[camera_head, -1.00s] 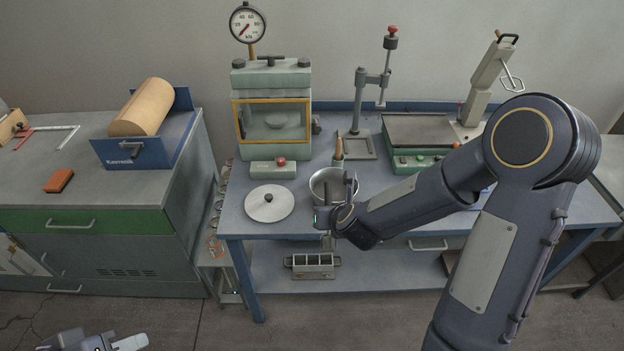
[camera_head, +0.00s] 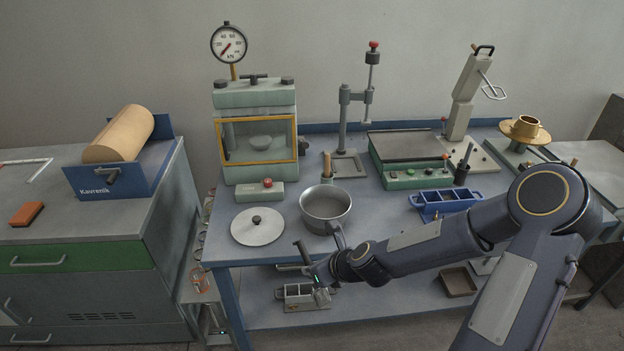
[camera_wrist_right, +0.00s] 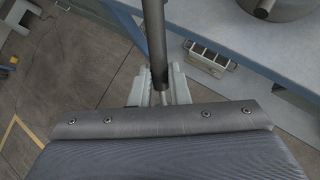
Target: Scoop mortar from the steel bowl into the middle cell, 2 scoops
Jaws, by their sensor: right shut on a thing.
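The steel bowl (camera_head: 325,205) stands on the blue bench near its front edge; its contents cannot be made out. A blue mould with cells (camera_head: 445,203) lies on the bench to the right. A grey steel mould with cells (camera_head: 303,296) is on the lower shelf; it also shows in the wrist view (camera_wrist_right: 210,58). My right gripper (camera_head: 318,280) is in front of the bench edge, below and apart from the bowl. It is shut on a grey rod-like handle (camera_wrist_right: 155,40); the tool's far end is unclear.
A round lid (camera_head: 258,226) lies left of the bowl. A wooden-handled tool (camera_head: 327,166) stands behind it. A press (camera_head: 255,95), a drill-like stand (camera_head: 345,125) and a green device (camera_head: 412,170) fill the back. A brown tray (camera_head: 458,281) sits below.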

